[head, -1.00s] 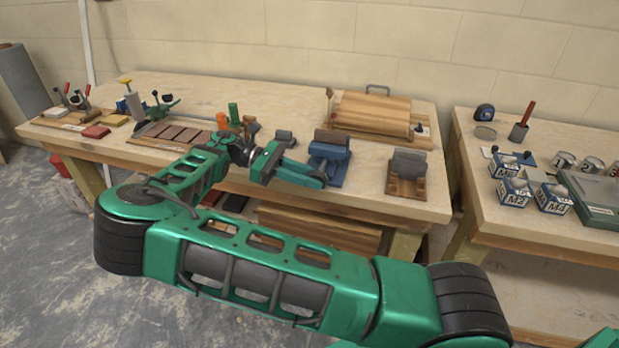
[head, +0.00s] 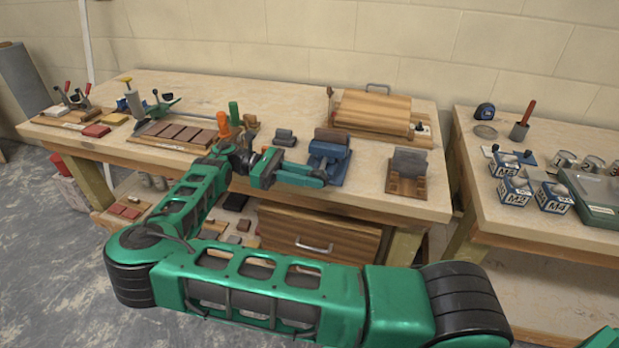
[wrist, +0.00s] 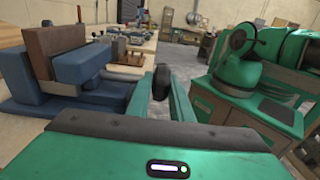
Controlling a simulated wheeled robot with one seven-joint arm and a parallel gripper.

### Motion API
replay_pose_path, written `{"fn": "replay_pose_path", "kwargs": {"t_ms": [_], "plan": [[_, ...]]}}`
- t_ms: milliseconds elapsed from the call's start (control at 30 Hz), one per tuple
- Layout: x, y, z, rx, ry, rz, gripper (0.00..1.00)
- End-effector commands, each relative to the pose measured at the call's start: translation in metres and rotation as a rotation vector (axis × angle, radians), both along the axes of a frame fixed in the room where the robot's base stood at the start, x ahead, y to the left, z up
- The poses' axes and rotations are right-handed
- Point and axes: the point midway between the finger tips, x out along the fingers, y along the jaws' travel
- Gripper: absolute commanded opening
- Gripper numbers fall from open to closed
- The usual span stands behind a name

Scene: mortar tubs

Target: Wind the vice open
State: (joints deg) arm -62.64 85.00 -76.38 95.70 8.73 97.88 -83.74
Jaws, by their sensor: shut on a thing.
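The blue vice (head: 330,155) stands near the front edge of the long bench, with a brown block (head: 332,136) at its top. In the wrist view the vice (wrist: 88,66) fills the left side, and the brown block (wrist: 58,48) stands upright against its blue jaw. My gripper (head: 322,178) is low at the front of the vice. In the wrist view its fingers (wrist: 161,88) are shut on a dark rounded handle (wrist: 161,76). How the handle joins the vice is hidden, and the jaw gap is hard to judge.
A wooden stand with a grey plate (head: 408,168) is right of the vice. Small dark blocks (head: 285,138) lie to its left. A wooden board fixture (head: 370,112) stands behind. Orange and green handled tools (head: 233,115) are further left. Bare bench top lies between.

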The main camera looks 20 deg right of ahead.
Motion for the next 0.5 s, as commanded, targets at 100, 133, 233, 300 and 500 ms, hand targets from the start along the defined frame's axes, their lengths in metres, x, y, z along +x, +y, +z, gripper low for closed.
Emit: {"fn": "replay_pose_path", "kwargs": {"t_ms": [100, 133, 233, 300, 500], "plan": [[0.0039, -0.0027, 0.0002, 0.001, -0.004, 0.012, 0.34], [0.0037, -0.0025, 0.0001, 0.001, -0.004, 0.012, 0.37], [0.0028, -0.002, 0.0001, 0.001, -0.002, 0.01, 0.37], [0.0023, -0.0018, 0.0001, 0.001, -0.002, 0.009, 0.37], [0.0048, 0.0019, 0.0001, 0.001, -0.002, 0.007, 0.37]]}}
